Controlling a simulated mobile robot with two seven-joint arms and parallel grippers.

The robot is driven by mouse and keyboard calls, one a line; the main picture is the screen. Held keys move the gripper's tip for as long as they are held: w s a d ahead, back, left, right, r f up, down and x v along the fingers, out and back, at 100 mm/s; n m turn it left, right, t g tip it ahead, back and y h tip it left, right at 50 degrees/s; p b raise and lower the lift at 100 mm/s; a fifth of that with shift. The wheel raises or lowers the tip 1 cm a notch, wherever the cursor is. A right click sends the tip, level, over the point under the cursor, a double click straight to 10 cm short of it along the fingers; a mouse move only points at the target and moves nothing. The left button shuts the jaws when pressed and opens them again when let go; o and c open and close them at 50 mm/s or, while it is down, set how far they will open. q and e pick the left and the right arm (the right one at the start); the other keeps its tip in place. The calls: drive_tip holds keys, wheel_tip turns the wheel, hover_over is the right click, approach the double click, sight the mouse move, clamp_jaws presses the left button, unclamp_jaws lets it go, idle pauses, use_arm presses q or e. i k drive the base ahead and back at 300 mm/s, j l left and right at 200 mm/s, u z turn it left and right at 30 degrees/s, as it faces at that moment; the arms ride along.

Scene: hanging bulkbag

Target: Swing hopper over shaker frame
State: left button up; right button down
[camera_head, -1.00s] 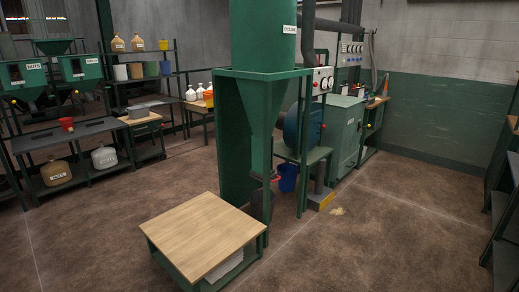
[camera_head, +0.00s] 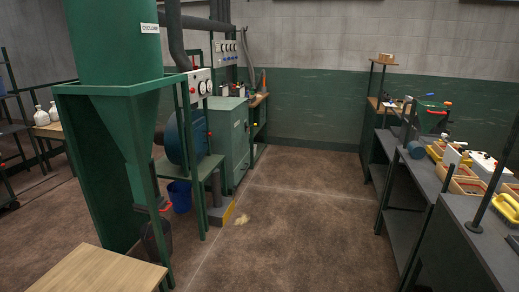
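A tall green cyclone (camera_head: 112,60), labelled CYCLONE, stands at the left and narrows to a cone inside a green frame (camera_head: 160,90). I cannot make out a separate swinging hopper or a shaker frame for certain. A small green box with a red part (camera_head: 432,117) sits on the right-hand bench, and I cannot tell what it is. Neither of my grippers shows in the head view.
A wooden-topped table (camera_head: 108,272) stands at the lower left. A blue bucket (camera_head: 180,196) and a green cabinet (camera_head: 226,140) stand beyond the cyclone. Benches with wooden trays (camera_head: 466,186) line the right. The brown floor (camera_head: 290,225) between is largely open.

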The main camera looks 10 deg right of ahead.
sight(426, 115)
drive_tip(key=i+l+z, duration=0.1)
drive_tip(key=i+z, duration=0.25)
drive_tip(key=i, duration=0.2)
drive_tip(key=i+j+z, duration=0.1)
drive_tip(key=i+z, duration=0.25)
drive_tip(key=i, duration=0.25)
drive_tip(key=i+z, duration=0.2)
drive_tip(key=i, duration=1.1)
drive_tip(key=i+l, duration=0.15)
drive_tip(key=i, duration=0.4)
drive_tip(key=i+l, duration=0.15)
drive_tip(key=i, duration=0.35)
drive_tip(key=i+l+z, duration=0.2)
drive_tip(key=i+l, duration=0.1)
